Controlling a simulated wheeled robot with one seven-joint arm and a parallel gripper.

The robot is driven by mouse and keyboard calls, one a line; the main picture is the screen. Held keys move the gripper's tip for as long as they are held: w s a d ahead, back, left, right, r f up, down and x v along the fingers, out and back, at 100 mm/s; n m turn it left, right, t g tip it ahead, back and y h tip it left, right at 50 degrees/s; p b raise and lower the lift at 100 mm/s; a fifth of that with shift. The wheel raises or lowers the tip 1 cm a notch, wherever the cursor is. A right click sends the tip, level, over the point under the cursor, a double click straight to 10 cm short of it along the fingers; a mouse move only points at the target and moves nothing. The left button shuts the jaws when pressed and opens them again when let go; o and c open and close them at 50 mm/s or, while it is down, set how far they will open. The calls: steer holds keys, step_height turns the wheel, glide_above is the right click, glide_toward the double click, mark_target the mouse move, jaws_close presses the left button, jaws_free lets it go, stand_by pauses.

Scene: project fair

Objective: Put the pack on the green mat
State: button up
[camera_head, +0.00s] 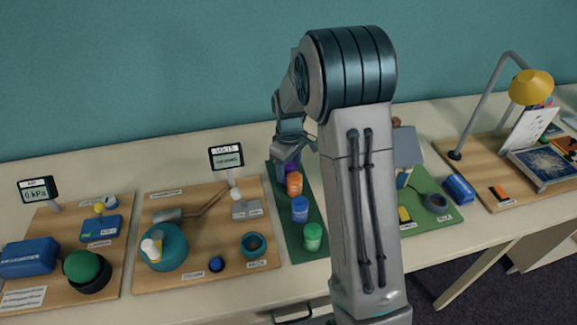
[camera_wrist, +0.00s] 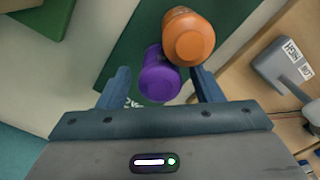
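A green mat (camera_head: 416,187) lies right of my arm and is partly hidden by it. A blue pack-like block (camera_head: 459,188) lies at its right edge; a larger blue block (camera_head: 28,257) lies on the far left board. I cannot tell which is the pack. My gripper (camera_head: 289,152) is over the far end of the dark green strip (camera_head: 285,215). In the wrist view my gripper (camera_wrist: 161,88) is open, its fingers on either side of a purple bottle (camera_wrist: 159,80), with narrow gaps showing. An orange bottle (camera_wrist: 188,40) stands close by.
Blue (camera_head: 300,208) and green bottles (camera_head: 313,236) stand nearer on the strip. A wooden board (camera_head: 215,272) with a teal pot (camera_head: 165,250) is to the left. A lamp (camera_head: 530,87) stands at the right. A small display (camera_head: 226,157) stands behind.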

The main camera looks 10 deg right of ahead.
step_height(320, 180, up, 12)
steer(key=s+r+m+t, duration=0.2)
steer(key=s+m, duration=0.6)
steer(key=s, duration=1.8)
steer(key=shift+t, duration=0.5)
steer(key=shift+a, duration=0.1)
